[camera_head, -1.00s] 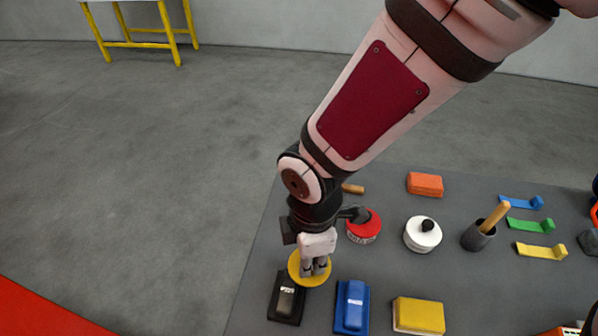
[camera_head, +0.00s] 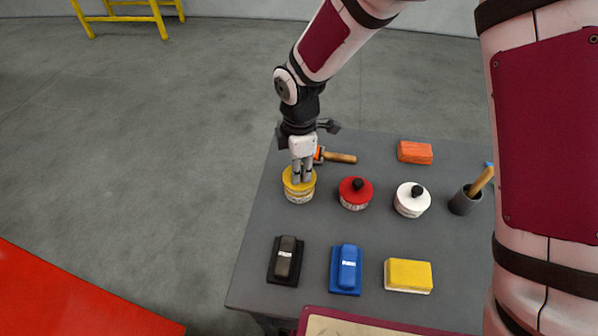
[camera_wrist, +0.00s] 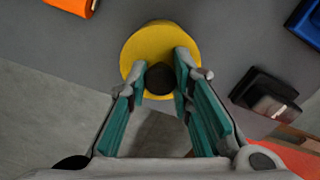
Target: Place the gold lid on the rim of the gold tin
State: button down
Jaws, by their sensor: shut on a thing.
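The gold lid (camera_head: 291,184) is a round yellow disc at the left of the table, directly over the gold tin (camera_head: 299,196). The tin's pale label shows under the lid. I cannot tell whether a thin gap remains between lid and rim. My gripper (camera_head: 302,181) points down from above. In the wrist view the gripper (camera_wrist: 160,80) is shut on the lid's black knob (camera_wrist: 160,80), with one finger on each side. The lid's yellow top (camera_wrist: 150,40) hides the tin in the wrist view.
A red tin (camera_head: 355,196) and a white tin (camera_head: 411,203), both lidded with black knobs, stand to the right. A wooden-handled tool (camera_head: 340,157) lies behind. A black block (camera_head: 286,261), a blue block (camera_head: 346,270) and a yellow sponge (camera_head: 408,275) lie in front.

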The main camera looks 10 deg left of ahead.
jog(key=shift+f, duration=1)
jog(key=shift+f, duration=0.2)
jog(key=c, duration=1.4)
grip_release()
notch_tip(320, 180, up, 12)
jog(key=shift+r+b, duration=0.2)
jog(key=shift+b, duration=0.55)
